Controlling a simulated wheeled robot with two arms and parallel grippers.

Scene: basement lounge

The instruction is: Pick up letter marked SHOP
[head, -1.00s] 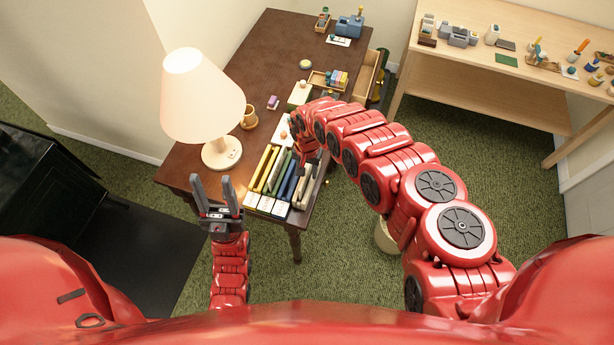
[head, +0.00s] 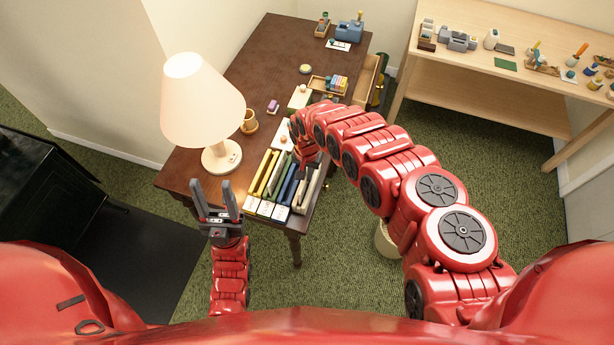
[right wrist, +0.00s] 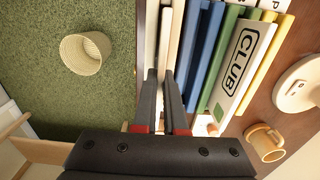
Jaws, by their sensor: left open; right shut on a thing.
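A row of upright coloured letters or folders (head: 270,175) stands at the near end of the brown desk, in yellow, green, blue and cream. In the right wrist view a pale one marked CLUB (right wrist: 243,65) leans over the green one. I can read SHOP on none of them. My right gripper (right wrist: 166,75) is shut on a thin cream piece (right wrist: 174,45) at the row's outer side, by the desk edge; its face is turned away. My left gripper (head: 215,185) is open and empty, left of the row.
A lamp (head: 221,158) and a cup (head: 249,122) stand left of the row. A wooden organiser (head: 318,84) and small items lie farther back on the desk (head: 268,60). A woven bin (right wrist: 84,53) stands on the carpet. A light wood table (head: 490,100) is at the right.

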